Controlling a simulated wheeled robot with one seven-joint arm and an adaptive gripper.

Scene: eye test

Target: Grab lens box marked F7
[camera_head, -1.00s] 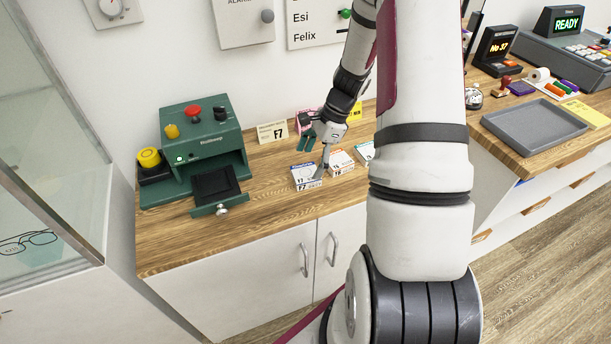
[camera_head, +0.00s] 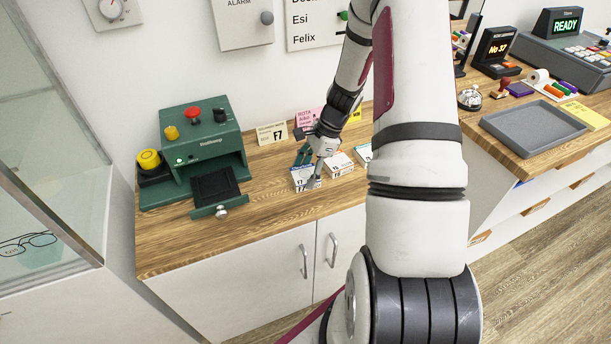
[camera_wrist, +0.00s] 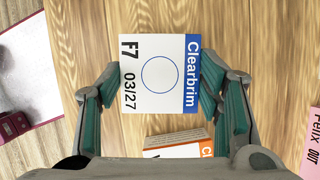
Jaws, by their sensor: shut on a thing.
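The lens box marked F7 (camera_wrist: 160,75) is white with a blue "Clearbrim" band, and its label reads "F7 03/27" in the wrist view. In the head view the box (camera_head: 299,174) stands on the wooden counter, partly covered by my gripper (camera_head: 311,172). In the wrist view my gripper (camera_wrist: 160,92) has a green-padded finger at each side of the box and is shut on it. The box appears to rest on the counter; I cannot tell whether it is lifted.
An orange-marked box (camera_head: 338,164) stands just right of the F7 box, with a green-marked one (camera_head: 364,153) further right. A card reading F7 (camera_head: 272,133) and a pink note (camera_head: 308,117) stand behind. A green machine (camera_head: 203,142) is at left. The front counter (camera_head: 260,225) is clear.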

